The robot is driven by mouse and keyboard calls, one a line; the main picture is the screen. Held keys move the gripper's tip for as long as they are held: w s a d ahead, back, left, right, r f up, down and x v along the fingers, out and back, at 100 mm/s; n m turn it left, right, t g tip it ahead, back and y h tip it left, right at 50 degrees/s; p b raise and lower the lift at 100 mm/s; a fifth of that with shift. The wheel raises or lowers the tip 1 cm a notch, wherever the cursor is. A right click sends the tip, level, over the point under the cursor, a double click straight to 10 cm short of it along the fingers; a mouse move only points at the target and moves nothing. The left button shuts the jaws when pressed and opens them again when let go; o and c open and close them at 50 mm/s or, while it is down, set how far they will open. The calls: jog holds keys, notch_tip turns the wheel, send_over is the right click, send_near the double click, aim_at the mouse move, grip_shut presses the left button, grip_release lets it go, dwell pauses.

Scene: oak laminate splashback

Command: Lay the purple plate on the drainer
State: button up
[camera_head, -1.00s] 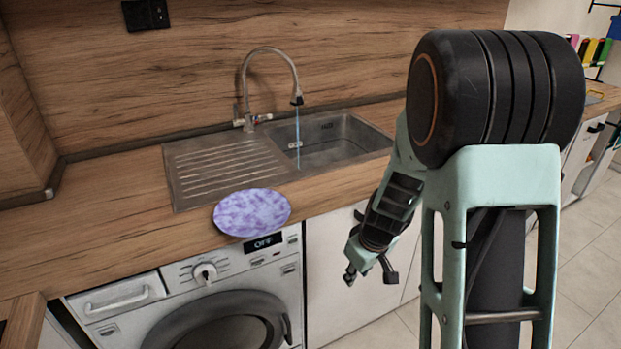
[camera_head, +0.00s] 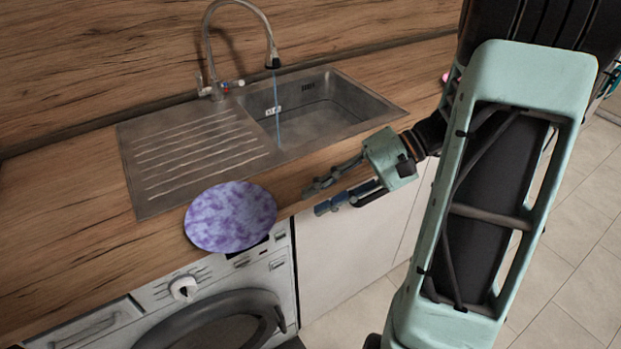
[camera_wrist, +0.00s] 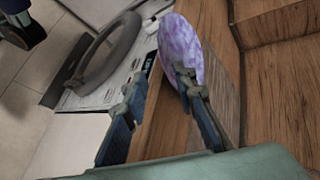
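The purple plate (camera_head: 231,217) is round, mottled purple and white. It lies on the wooden counter at its front edge, partly over the edge above the washing machine. The plate also shows in the wrist view (camera_wrist: 181,50), beyond the fingers. The drainer (camera_head: 190,160) is the ridged metal board left of the sink basin, just behind the plate. My gripper (camera_head: 312,198) is at the counter's front edge, right of the plate and apart from it, pointing left towards it. In the wrist view my gripper (camera_wrist: 158,85) has its fingers spread, with nothing held between them.
The sink basin (camera_head: 320,112) is right of the drainer. A tall faucet (camera_head: 240,45) runs water into it. The washing machine (camera_head: 180,295) stands under the counter. The counter left of the drainer (camera_head: 60,215) is clear.

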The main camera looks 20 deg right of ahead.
aim_at(267, 225)
jog(key=shift+r, duration=0.3)
jog(key=x, duration=1.1)
jog(key=shift+r, duration=0.1)
grip_shut()
